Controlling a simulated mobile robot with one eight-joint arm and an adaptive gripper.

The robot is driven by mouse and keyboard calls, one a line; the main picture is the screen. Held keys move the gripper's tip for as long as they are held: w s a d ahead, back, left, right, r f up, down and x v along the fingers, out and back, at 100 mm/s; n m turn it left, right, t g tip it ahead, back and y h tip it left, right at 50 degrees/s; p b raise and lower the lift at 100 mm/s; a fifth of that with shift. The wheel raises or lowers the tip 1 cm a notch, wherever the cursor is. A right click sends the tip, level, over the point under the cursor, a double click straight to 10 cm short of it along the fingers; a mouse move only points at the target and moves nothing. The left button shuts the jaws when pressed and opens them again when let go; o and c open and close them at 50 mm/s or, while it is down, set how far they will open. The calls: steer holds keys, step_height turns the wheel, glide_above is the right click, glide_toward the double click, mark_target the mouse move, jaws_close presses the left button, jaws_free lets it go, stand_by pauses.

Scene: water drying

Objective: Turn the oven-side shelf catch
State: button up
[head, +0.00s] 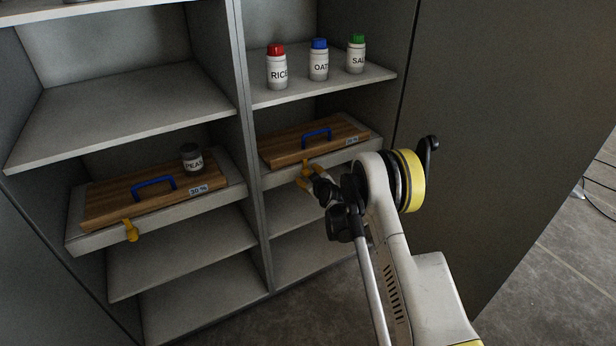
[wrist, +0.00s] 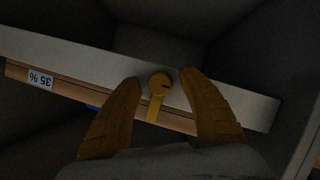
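A yellow catch (head: 305,164) sits on the front edge of the right-hand pull-out shelf (head: 270,179). In the wrist view this catch (wrist: 159,86) has a round knob, and its tab overlaps the wooden board's edge (wrist: 178,122). My gripper (head: 303,184) is at this shelf front. Its orange fingers are open, one on each side of the catch, with visible gaps. No oven is in view.
Wooden boards with blue handles lie on both shelves, the left one (head: 112,202) and the right one (head: 282,150). A PEAS jar (head: 192,158) stands on the left board. RICE (head: 277,68), OATS (head: 319,62) and a green-capped jar (head: 356,55) stand above right.

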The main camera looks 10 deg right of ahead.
jaws_close()
steer(key=m+g+y, duration=0.1)
steer(key=m+y, duration=0.1)
steer(key=m, duration=0.1)
steer(key=shift+d, duration=0.15)
steer(key=m+y, duration=0.2)
steer(key=m, duration=0.1)
steer(key=m+y, duration=0.2)
steer(key=m, duration=0.1)
steer(key=shift+g, duration=0.3)
steer(key=m+y, duration=0.1)
steer(key=m, duration=0.2)
steer(key=shift+f+y, duration=0.1)
steer(key=shift+y, duration=0.3)
steer(key=shift+m, duration=0.3)
stand_by(0.3)
